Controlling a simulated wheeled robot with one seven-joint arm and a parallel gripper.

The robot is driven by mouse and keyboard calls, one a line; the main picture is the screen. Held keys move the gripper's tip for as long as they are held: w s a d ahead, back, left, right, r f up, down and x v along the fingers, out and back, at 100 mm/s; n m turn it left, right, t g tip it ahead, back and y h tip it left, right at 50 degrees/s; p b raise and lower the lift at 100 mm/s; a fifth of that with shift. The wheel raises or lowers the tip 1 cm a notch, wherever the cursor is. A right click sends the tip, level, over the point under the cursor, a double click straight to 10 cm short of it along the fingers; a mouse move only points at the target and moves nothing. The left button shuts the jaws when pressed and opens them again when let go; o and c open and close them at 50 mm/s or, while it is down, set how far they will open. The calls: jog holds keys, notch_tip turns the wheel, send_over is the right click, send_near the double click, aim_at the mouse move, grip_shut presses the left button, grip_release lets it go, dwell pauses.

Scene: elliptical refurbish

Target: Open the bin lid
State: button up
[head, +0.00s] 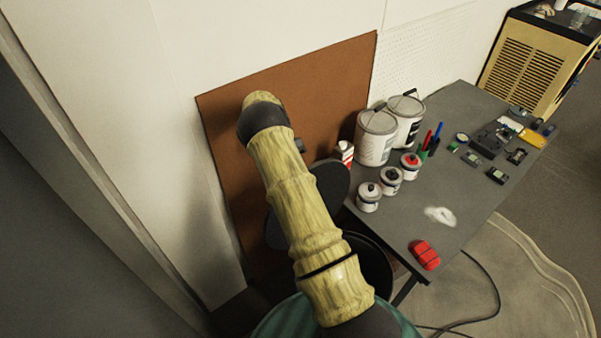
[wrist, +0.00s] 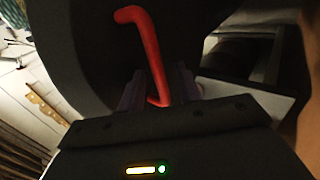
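The bin (head: 376,268) is a dark round container low in the head view, partly hidden behind my arm. A dark disc, apparently its lid (head: 333,184), shows on both sides of my arm, tilted up above the bin's opening. In the wrist view, the lid's dark surface (wrist: 85,50) fills the upper part, with a bent red handle (wrist: 150,50) in front of it. My gripper (wrist: 160,84) has its two fingers apart, with the lower part of the red handle between them. Whether a finger touches the handle is not clear. The fingers are hidden in the head view.
A grey table (head: 470,205) stands right of the bin, holding paint cans (head: 376,138), small jars (head: 368,197), pens and a red object (head: 425,254). A brown board (head: 230,130) leans on the wall behind. A cable (head: 488,285) lies on the floor.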

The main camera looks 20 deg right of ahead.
jog(key=shift+w, duration=0.1)
notch_tip(320, 180, up, 10)
jog(key=b, duration=0.2)
dwell(0.4)
jog(key=shift+r, duration=0.1)
